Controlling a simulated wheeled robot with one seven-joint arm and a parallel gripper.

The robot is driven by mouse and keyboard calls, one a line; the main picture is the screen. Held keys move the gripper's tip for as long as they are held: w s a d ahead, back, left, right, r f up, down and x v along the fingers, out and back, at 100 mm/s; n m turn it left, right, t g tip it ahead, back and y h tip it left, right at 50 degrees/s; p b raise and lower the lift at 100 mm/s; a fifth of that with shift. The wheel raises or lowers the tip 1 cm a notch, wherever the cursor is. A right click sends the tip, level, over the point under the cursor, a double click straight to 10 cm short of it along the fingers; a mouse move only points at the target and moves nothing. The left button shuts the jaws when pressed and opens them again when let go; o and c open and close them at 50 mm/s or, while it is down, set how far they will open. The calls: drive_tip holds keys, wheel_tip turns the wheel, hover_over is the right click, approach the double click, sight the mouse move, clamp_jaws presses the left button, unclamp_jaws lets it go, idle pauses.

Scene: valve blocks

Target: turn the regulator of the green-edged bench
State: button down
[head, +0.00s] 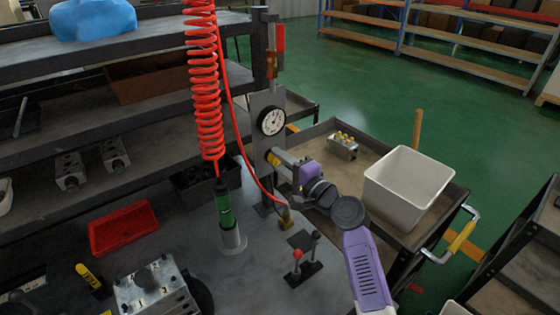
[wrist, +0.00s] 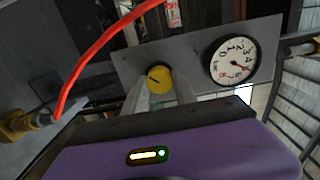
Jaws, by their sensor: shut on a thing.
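The regulator's yellow round knob (wrist: 158,78) sits on a grey upright plate (wrist: 196,50), beside a white round gauge (wrist: 232,59). My gripper (wrist: 160,92) is shut on the knob, with one pale finger on each side of it. In the head view my gripper (head: 282,161) reaches the plate (head: 262,103) from the right, just below the gauge (head: 271,121). The fingers partly hide the knob there. The gauge needle points to the lower right in the wrist view. I cannot make out a green edge on the bench (head: 265,270).
A red coiled hose (head: 205,85) hangs left of the plate above a green tool (head: 224,210). Small levers (head: 298,257) stand on the bench in front. A cart with a white bin (head: 405,188) stands to the right. A red tray (head: 123,228) lies at left.

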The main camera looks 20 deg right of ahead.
drive_tip(key=shift+f, duration=0.1)
drive_tip(key=c, duration=1)
unclamp_jaws()
drive_tip(key=v, duration=0.7)
drive_tip(key=shift+s+b, duration=0.4)
drive_tip(key=shift+b, duration=0.05)
drive_tip(key=shift+d, duration=0.1)
